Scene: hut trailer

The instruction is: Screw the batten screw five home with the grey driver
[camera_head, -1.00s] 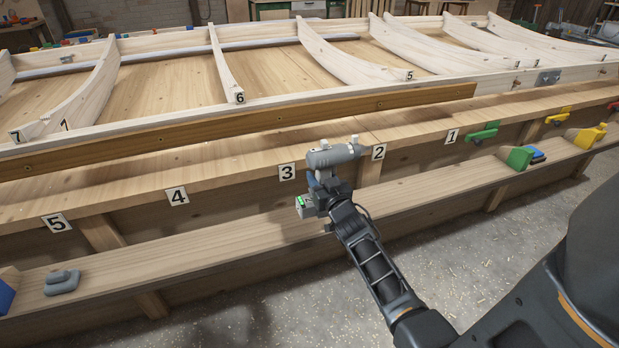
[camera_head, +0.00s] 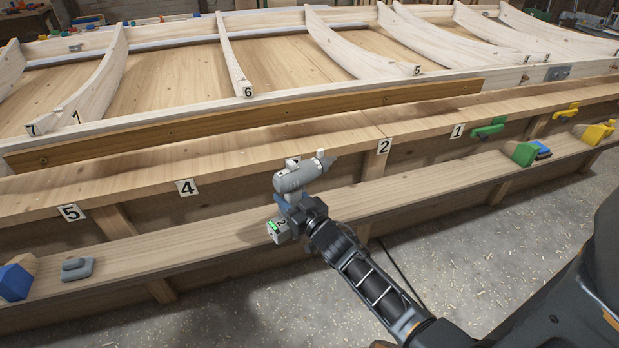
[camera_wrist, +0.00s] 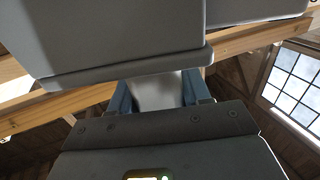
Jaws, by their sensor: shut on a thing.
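My gripper (camera_head: 297,205) is shut on the handle of the grey driver (camera_head: 300,178), in front of the long bench. The driver is held roughly level, its nose pointing right and a little up. In the wrist view the grey driver body (camera_wrist: 120,40) fills the top, with the gripper's blue fingers (camera_wrist: 160,95) on either side of its handle. The brown batten (camera_head: 250,122) lies along the frame's near side. Small screw heads show along it, one near its left end (camera_head: 43,160). I cannot tell which is screw five, or how deep any sits.
Number plates 5 (camera_head: 69,212), 4 (camera_head: 187,187), 2 (camera_head: 384,146) and 1 (camera_head: 457,131) mark the bench edge. Curved ribs stand on the frame behind.

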